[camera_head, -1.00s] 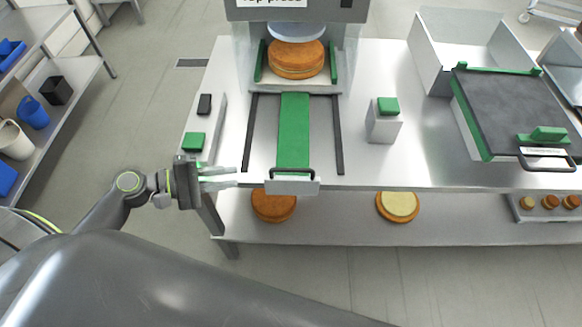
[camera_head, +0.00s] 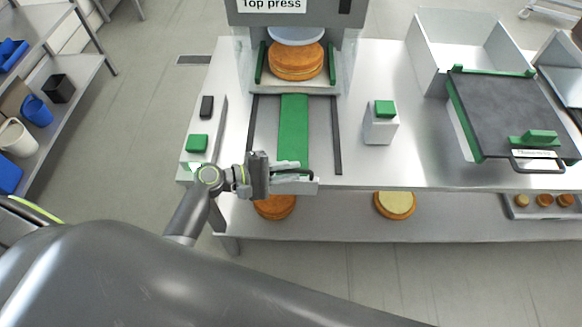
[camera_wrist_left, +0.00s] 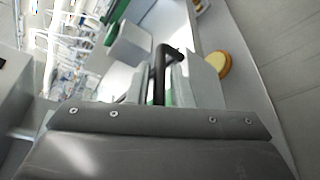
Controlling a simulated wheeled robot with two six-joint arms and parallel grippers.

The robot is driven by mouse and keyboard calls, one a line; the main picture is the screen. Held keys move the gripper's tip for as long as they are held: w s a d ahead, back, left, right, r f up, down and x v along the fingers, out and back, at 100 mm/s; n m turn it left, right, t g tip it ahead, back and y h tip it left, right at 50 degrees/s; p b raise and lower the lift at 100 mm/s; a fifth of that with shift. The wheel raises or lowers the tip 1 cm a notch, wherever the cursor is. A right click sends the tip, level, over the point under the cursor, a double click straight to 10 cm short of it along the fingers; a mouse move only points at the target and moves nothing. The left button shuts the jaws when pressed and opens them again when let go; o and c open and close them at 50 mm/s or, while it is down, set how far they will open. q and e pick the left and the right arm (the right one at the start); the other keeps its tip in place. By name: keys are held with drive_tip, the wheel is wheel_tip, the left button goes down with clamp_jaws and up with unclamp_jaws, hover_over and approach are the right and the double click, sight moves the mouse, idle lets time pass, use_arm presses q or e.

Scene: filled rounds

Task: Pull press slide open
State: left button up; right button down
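The press slide is a flat tray with a green strip (camera_head: 294,130) between two dark rails, below the machine labelled "Top press" (camera_head: 272,5). Its light front plate (camera_head: 306,187) and dark handle are at the table's front edge, partly covered by my left gripper (camera_head: 296,178). The gripper reaches in from the left, with its fingers at the handle. In the left wrist view the black handle (camera_wrist_left: 159,72) stands straight ahead, close to the gripper. My right gripper is out of view.
A brown round (camera_head: 296,62) sits under the press. A green-button box (camera_head: 381,123) stands right of the slide, and another control box (camera_head: 196,160) left. A dark-topped unit (camera_head: 515,110) is at right. Rounds lie on the lower shelf (camera_head: 345,205). The floor in front is clear.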

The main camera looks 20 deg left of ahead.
use_arm(q)
drive_tip(key=shift+w+d+f, duration=0.1)
drive_tip(key=shift+w+d, duration=0.1)
drive_tip(key=shift+d, duration=0.1)
drive_tip(key=shift+c, duration=0.3)
clamp_jaws()
